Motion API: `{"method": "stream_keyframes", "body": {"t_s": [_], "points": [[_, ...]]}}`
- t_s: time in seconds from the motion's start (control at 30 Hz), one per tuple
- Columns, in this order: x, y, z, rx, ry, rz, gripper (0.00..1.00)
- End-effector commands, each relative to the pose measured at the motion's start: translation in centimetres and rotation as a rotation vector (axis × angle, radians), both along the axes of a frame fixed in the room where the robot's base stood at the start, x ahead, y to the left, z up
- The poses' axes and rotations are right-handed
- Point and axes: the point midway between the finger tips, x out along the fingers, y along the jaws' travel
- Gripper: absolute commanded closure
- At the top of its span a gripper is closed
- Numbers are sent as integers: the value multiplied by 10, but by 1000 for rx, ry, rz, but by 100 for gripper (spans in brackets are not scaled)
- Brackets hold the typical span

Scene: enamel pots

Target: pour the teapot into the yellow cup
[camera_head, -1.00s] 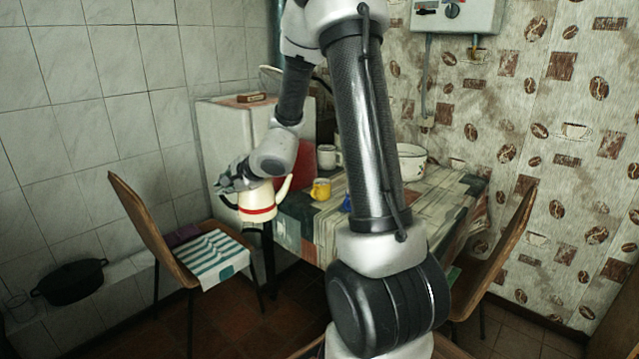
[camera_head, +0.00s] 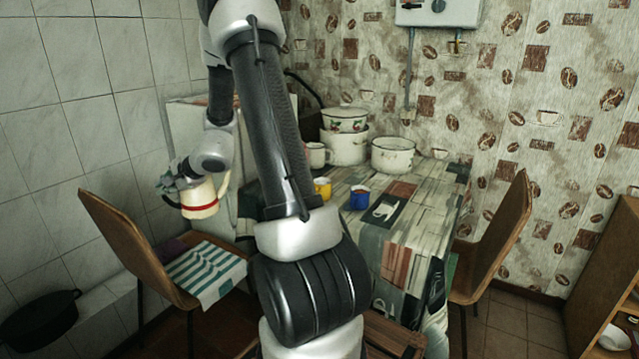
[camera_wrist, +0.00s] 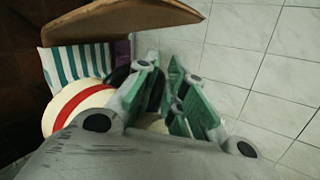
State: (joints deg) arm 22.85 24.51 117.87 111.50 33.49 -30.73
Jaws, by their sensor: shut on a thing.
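My gripper (camera_head: 170,188) is shut on the teapot (camera_head: 199,201), a cream enamel pot with a red band, and holds it in the air left of the table, above the chair with the striped cloth. The teapot looks close to upright. In the wrist view the teapot (camera_wrist: 85,100) shows partly behind my gripper (camera_wrist: 165,85); its handle is mostly hidden by the fingers. The yellow cup (camera_head: 322,188) stands on the table to the right of the teapot, partly hidden by my arm. A blue cup (camera_head: 359,198) stands right of it.
The patterned table (camera_head: 400,235) also bears a white mug (camera_head: 317,155), a white pot (camera_head: 393,156) and stacked pots (camera_head: 344,143) behind the cups. A chair (camera_head: 125,240) with a striped cloth (camera_head: 205,272) is at left, another chair (camera_head: 498,235) at right.

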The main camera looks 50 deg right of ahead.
Motion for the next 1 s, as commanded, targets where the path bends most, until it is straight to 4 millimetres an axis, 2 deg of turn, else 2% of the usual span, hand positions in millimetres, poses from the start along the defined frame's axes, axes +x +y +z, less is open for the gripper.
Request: {"method": "stream_keyframes", "body": {"t_s": [0.03,0.3,0.6,0.8,1.0], "points": [[6,-20,-5,0,-2,-13,100],[21,-117,-34,-4,-6,-48,100],[12,-222,-73,-5,5,-86,100],[-1,-270,-93,-5,13,-102,100],[-8,-291,-102,-6,18,-109,100]]}}
